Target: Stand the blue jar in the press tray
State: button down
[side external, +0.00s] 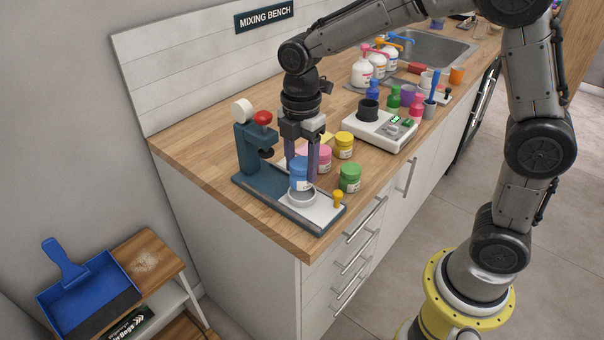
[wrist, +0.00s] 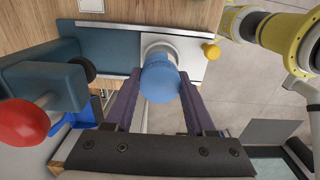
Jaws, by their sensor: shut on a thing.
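The blue jar (side external: 300,174) is between the two purple fingers of my gripper (side external: 302,170), which is shut on it. The jar is over a round white-grey ring seat (side external: 302,197) on the press tray (side external: 325,211). In the wrist view the blue jar (wrist: 159,80) sits between the fingertips of my gripper (wrist: 158,88), and the ring seat (wrist: 160,48) shows just past it. I cannot tell whether the jar's base touches the seat. The press tray (wrist: 195,62) is a pale plate with a yellow knob.
The teal press (side external: 255,150) with its red knob stands left of the jar. Pink (side external: 318,158), yellow (side external: 344,145) and green (side external: 350,177) jars stand close behind and to the right. A white scale (side external: 380,130) and bottles are farther along the counter.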

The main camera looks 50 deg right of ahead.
aim_at(302, 177)
jog(key=shift+s+f, duration=0.1)
jog(key=shift+f, duration=1.25)
jog(key=shift+f, duration=0.35)
jog(key=shift+c, duration=1.2)
grip_release()
